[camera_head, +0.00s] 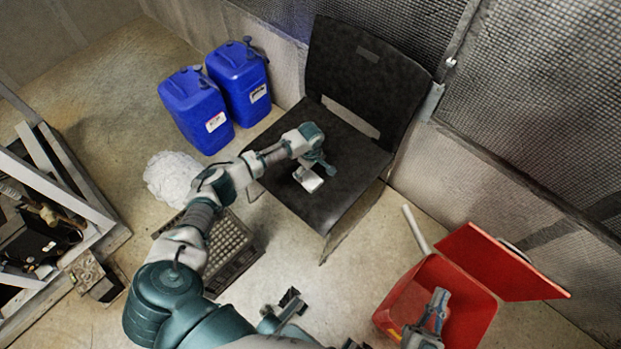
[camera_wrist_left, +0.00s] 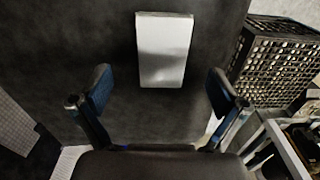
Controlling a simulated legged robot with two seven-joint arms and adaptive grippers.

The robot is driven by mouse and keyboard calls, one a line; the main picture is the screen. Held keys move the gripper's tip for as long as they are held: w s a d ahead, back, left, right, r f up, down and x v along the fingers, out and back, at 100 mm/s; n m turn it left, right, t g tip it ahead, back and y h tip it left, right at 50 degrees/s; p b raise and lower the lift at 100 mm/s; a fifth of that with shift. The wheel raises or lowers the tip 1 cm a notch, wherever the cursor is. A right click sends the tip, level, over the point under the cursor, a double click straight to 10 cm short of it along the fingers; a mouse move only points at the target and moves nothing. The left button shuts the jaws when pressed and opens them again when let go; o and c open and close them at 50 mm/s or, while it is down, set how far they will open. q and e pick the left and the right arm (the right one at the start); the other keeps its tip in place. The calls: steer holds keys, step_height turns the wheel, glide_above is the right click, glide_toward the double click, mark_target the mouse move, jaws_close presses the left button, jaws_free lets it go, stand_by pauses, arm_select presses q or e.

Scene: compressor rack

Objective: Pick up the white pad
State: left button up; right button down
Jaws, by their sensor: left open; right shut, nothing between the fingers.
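The white pad (camera_head: 307,179) lies flat on the seat of a black chair (camera_head: 290,187). In the left wrist view the pad (camera_wrist_left: 164,48) is a pale upright rectangle, fully visible, just beyond the fingertips. My left gripper (camera_head: 319,162) is above the seat, close to the pad and partly over it in the head view. In the left wrist view this gripper (camera_wrist_left: 160,84) is open, its two fingers wide apart with nothing held. My right gripper (camera_head: 438,304) is shut and empty, in front of the red container at the lower right.
Two blue canisters (camera_head: 195,108) stand left of the chair. A white crumpled bundle (camera_head: 172,178) and a dark perforated crate (camera_head: 232,262) are on the floor. A red container (camera_head: 470,296) with a raised lid is at the lower right. The chair's backrest (camera_head: 365,75) rises behind the seat.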

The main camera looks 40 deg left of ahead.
mark_target(307, 177)
arm_select(q)
steer(key=f+b, duration=0.1)
steer(key=a+f, duration=0.1)
steer(key=f, duration=0.1)
steer(key=f+b, duration=0.1)
steer(key=f, duration=0.1)
steer(key=shift+s+a+f+b, duration=0.1)
steer(key=shift+a+f+b, duration=0.1)
steer(key=shift+a+b, duration=0.1)
steer(key=shift+f, duration=0.1)
steer(key=shift+d, duration=0.15)
steer(key=shift+d+r, duration=0.25)
steer(key=shift+d, duration=0.15)
steer(key=c, duration=1)
steer(key=shift+a+f, duration=0.1)
steer(key=shift+a, duration=0.25)
steer(key=shift+c, duration=0.2)
arm_select(e)
steer(key=s+r+m+t, duration=0.1)
steer(key=s+r+t, duration=0.3)
steer(key=t, duration=0.1)
steer(key=shift+s+r, duration=0.2)
steer(key=shift+r, duration=0.1)
